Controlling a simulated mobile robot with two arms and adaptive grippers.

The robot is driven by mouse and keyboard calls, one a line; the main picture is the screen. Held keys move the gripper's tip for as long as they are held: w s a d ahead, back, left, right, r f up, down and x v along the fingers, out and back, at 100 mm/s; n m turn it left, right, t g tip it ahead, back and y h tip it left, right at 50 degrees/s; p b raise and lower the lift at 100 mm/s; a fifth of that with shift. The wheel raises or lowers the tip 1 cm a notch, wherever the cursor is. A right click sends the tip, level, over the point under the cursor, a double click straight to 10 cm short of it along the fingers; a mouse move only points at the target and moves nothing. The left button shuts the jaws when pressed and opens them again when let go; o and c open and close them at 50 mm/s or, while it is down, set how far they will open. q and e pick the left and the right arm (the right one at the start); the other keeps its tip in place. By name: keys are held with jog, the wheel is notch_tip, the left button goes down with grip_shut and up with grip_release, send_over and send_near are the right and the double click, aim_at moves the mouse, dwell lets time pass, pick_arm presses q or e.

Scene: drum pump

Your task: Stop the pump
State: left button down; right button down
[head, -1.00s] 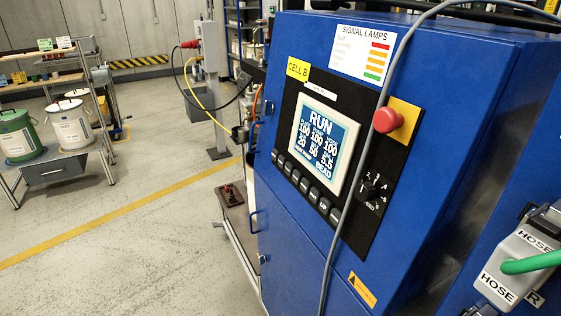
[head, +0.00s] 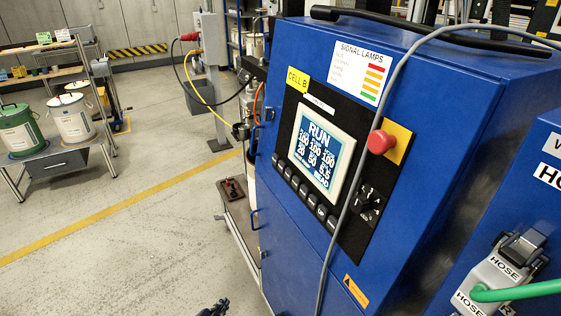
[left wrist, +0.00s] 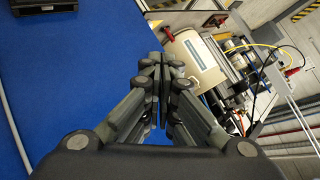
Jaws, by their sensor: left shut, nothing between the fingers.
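The blue pump cabinet (head: 400,190) fills the right half of the head view. Its display (head: 321,150) reads RUN. A row of dark keys (head: 305,192) runs along the display's lower edge. A red mushroom button (head: 381,142) on a yellow plate sits right of the display, and a black rotary selector (head: 369,203) sits below it. My left gripper (head: 214,309) shows only as a dark tip at the bottom edge, left of and below the panel. In the left wrist view my left gripper (left wrist: 161,85) is shut and empty, in front of the blue cabinet side (left wrist: 60,75).
A grey cable (head: 347,205) hangs down across the cabinet front. A hose connector (head: 497,270) with a green hose (head: 525,290) is at lower right. A cart with buckets (head: 73,120) stands at left. The floor (head: 120,240) between is clear.

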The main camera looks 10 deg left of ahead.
aim_at(282, 167)
pick_arm(q)
jog(key=w+d+r+m+t+h+p, duration=0.1)
jog(key=w+r, duration=0.4)
jog(key=r, duration=0.8)
jog(key=w+d+r+m+t+h+p, duration=0.1)
jog(key=w+d+r+m+t+p, duration=0.1)
jog(key=r, duration=1.2)
jog(key=w+d+r+m+t+h+p, duration=0.1)
jog(key=w+r+m+t, duration=0.3)
jog(key=w+r, duration=0.4)
notch_tip(282, 167, up, 6)
jog(key=shift+d+r+h+p, duration=0.1)
jog(key=shift+d+h+p, duration=0.3)
jog(key=shift+d+p, duration=0.15)
jog(key=w+d+f+b, duration=0.1)
jog(key=w+d+b, duration=0.2)
jog(key=d, duration=0.4)
jog(key=shift+w+f, duration=0.35)
jog(key=shift+w, duration=0.55)
jog(key=shift+d, duration=0.1)
jog(key=shift+b, duration=0.3)
jog(key=shift+w+d, duration=0.25)
jog(key=shift+d, duration=0.1)
